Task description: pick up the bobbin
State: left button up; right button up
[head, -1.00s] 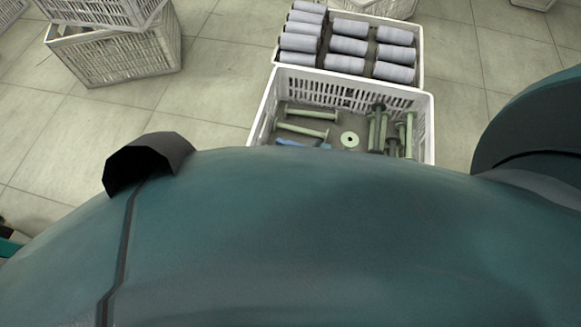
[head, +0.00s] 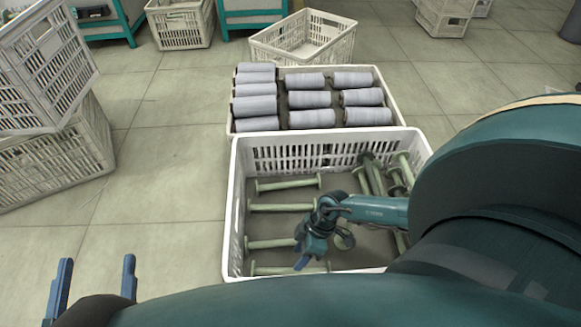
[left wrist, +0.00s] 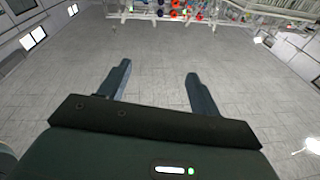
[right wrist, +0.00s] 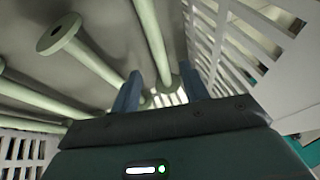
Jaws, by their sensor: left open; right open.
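Several pale green empty bobbins lie in the near white crate (head: 238,190). In the head view one bobbin (head: 288,183) lies at the back left, another (head: 282,207) is below it, and more lean at the right side. My left gripper (head: 95,280) is open and empty, left of the crate.
A second crate (head: 398,112) full of grey wound bobbins (head: 312,100) stands directly behind. An empty crate (head: 305,45) is beyond it, and stacked crates (head: 50,165) stand at the left. The floor (head: 165,180) between them is clear. My right arm covers the near crate's right side.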

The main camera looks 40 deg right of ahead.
jog(key=shift+b+x, duration=0.3)
jog(key=shift+x, duration=0.75)
jog(key=shift+w+a+f+b, duration=0.1)
jog(key=shift+f+b, duration=0.2)
jog(key=b+x, duration=0.2)
jog(key=shift+f, duration=0.3)
jog(key=shift+b+x, duration=0.75)
jog(key=shift+x, duration=0.15)
pick_arm(q)
jog(key=shift+w+d+r+t+h, duration=0.2)
jog(key=shift+w+r+t+h, duration=0.25)
jog(key=shift+r+h, duration=0.35)
pick_arm(e)
jog(key=shift+r, duration=0.1)
grip_shut()
